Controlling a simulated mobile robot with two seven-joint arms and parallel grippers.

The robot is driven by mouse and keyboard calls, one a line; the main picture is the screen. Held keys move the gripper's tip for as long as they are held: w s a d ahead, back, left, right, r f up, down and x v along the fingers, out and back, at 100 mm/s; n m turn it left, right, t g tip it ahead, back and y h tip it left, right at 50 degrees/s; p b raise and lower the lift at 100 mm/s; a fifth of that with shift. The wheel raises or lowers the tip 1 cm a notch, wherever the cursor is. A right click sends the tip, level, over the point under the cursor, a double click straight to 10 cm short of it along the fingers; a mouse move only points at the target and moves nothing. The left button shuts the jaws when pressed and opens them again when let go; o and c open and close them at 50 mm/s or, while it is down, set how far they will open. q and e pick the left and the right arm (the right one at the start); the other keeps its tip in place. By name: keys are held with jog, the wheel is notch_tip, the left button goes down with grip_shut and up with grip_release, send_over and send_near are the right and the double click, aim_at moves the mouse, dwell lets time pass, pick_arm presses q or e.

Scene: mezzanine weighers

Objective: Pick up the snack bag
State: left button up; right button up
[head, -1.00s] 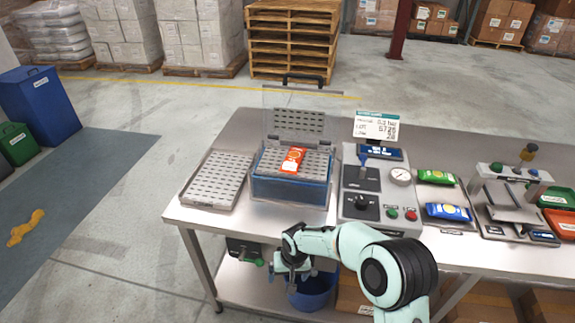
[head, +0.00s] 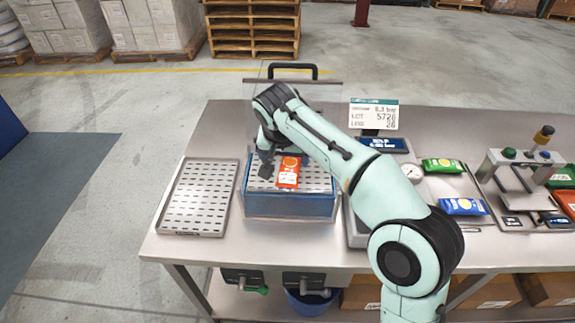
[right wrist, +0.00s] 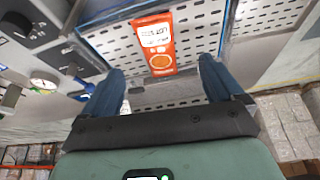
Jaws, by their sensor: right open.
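The snack bag, orange-red with a white label, (head: 289,172) lies on the perforated grey plate inside the blue-walled tank (head: 290,206). The tank's clear lid stands raised behind it. My right gripper (head: 266,163) is over the tank, just left of the bag in the head view. In the right wrist view the right gripper (right wrist: 160,78) is open, with its two blue fingers apart and nothing between them. The bag (right wrist: 154,45) shows beyond the fingertips, roughly centred between them; the fingers do not appear to touch it. My left gripper is not in view.
A perforated tray (head: 198,198) lies left of the tank. Green (head: 442,165) and blue (head: 463,206) bags lie to the right, beside a press (head: 520,175). My right arm covers much of the control panel. A sign (head: 374,115) stands behind it.

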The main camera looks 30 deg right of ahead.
aim_at(289, 171)
jog(key=x, duration=0.4)
jog(key=shift+w+f, duration=0.1)
jog(key=shift+f, duration=0.15)
jog(key=x, duration=0.5)
jog(key=shift+d+b, duration=0.3)
jog(key=shift+d, duration=0.05)
jog(key=c, duration=1.1)
